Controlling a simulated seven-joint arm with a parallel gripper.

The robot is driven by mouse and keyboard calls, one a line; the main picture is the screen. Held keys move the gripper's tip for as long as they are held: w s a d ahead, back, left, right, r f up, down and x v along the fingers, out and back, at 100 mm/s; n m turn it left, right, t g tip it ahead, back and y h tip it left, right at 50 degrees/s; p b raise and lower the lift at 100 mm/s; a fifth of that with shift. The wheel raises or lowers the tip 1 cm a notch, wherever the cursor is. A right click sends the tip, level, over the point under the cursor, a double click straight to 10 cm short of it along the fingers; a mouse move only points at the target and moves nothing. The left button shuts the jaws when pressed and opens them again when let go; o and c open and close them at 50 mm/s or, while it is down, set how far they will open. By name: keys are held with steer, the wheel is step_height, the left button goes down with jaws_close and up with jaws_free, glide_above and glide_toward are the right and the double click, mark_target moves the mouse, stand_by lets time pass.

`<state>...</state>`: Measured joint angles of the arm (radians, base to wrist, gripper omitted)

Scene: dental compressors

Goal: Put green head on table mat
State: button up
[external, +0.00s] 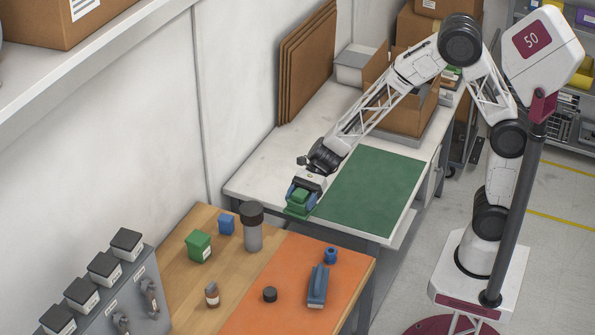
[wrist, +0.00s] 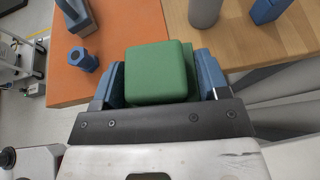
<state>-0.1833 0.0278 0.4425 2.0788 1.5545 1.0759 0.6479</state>
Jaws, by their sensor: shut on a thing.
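My gripper (external: 301,197) is shut on the green head (external: 298,205), a rounded green block. In the wrist view the green head (wrist: 154,73) sits between the blue fingers of my gripper (wrist: 160,78), and its underside is hidden. An orange mat (external: 285,290) lies on the wooden table. The exact height of the head above the surfaces cannot be told.
The wooden table holds a green box (external: 199,247), a blue block (external: 226,224), a grey cylinder with a dark cap (external: 252,230) and a small bottle (external: 212,296). On the orange mat are a blue nut (external: 330,256), a blue tool (external: 317,287) and a black knob (external: 270,294). Cardboard boxes (external: 405,108) stand behind.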

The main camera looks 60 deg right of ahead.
steer(key=s+d+f+m+t, duration=0.1)
steer(key=s+d, duration=0.1)
steer(key=d, duration=0.7)
steer(key=s+d+f+m+t+h, duration=0.1)
steer(key=s+d+f+m+t, duration=0.15)
steer(key=d, duration=0.75)
steer(key=s+d+f+t, duration=0.1)
steer(key=s+d, duration=0.2)
steer(key=d, duration=0.6)
steer(key=shift+s+d+f+m+t+h, duration=0.45)
steer(key=shift+s+d+f+m+t, duration=0.25)
steer(key=shift+s+d, duration=2.1)
steer(key=shift+s+d+f+m+t+h, duration=0.5)
steer(key=shift+s+d+m, duration=0.3)
steer(key=shift+s+d, duration=1.95)
steer(key=shift+s+d+f+m+t+h, duration=0.4)
steer(key=shift+s+d+m+t, duration=0.3)
steer(key=shift+s+d, duration=2.05)
steer(key=shift+s+a, duration=0.55)
steer(key=w+d, duration=0.2)
steer(key=w, duration=0.3)
steer(key=w+d+f, duration=0.1)
steer(key=w+d, duration=0.1)
steer(key=w, duration=0.2)
steer(key=w+d, duration=0.2)
steer(key=w, duration=0.3)
steer(key=shift+w+d+f, duration=0.3)
steer(key=shift+w, duration=0.05)
steer(key=shift+f, duration=1.75)
